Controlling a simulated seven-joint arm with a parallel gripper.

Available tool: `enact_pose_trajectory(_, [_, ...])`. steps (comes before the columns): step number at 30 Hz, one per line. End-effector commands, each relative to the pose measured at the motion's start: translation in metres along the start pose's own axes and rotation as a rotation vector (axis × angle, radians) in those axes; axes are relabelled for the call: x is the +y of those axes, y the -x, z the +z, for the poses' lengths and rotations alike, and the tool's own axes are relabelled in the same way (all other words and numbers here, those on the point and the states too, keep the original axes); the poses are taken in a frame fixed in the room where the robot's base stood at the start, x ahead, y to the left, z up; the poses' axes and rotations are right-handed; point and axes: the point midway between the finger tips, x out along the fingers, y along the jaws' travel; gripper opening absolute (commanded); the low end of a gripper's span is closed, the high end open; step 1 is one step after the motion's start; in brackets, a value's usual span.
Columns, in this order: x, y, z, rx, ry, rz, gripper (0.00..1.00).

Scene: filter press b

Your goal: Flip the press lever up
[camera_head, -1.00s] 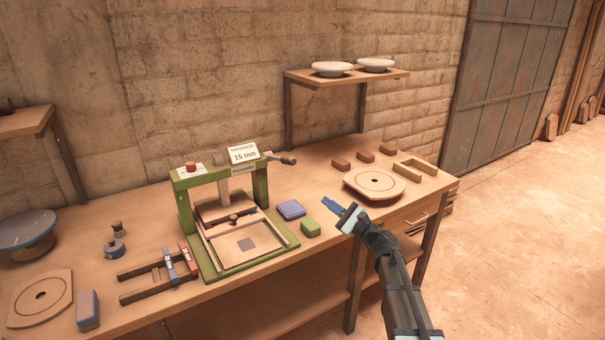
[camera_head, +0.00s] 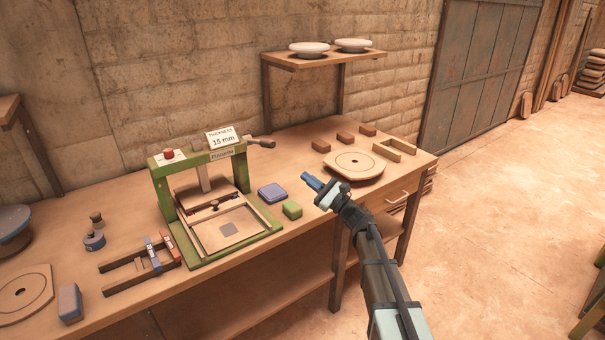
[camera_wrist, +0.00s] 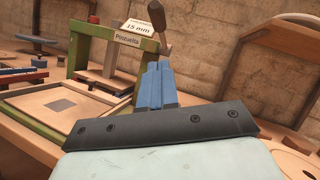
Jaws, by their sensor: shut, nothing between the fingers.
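The green-framed press (camera_head: 200,190) stands on the workbench, with a sign reading 15 mm on top. Its lever (camera_head: 262,142) sticks out to the right from the top of the frame, roughly level in the head view. In the wrist view the lever's dark brown knob (camera_wrist: 157,16) shows above my fingers. My gripper (camera_head: 306,178) is shut and empty, its blue fingers to the right of the press and apart from the lever. The blue fingers (camera_wrist: 155,68) also show in the wrist view, pointing toward the press's right post.
A wall shelf (camera_head: 318,60) holds two pale dishes.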

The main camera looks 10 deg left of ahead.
Motion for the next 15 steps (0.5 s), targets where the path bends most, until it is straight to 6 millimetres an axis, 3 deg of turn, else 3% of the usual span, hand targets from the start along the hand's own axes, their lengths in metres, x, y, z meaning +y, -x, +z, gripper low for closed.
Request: enact_pose_trajectory(15, [-0.001, -0.09, -0.001, -0.001, 0.0, 0.001, 0.0])
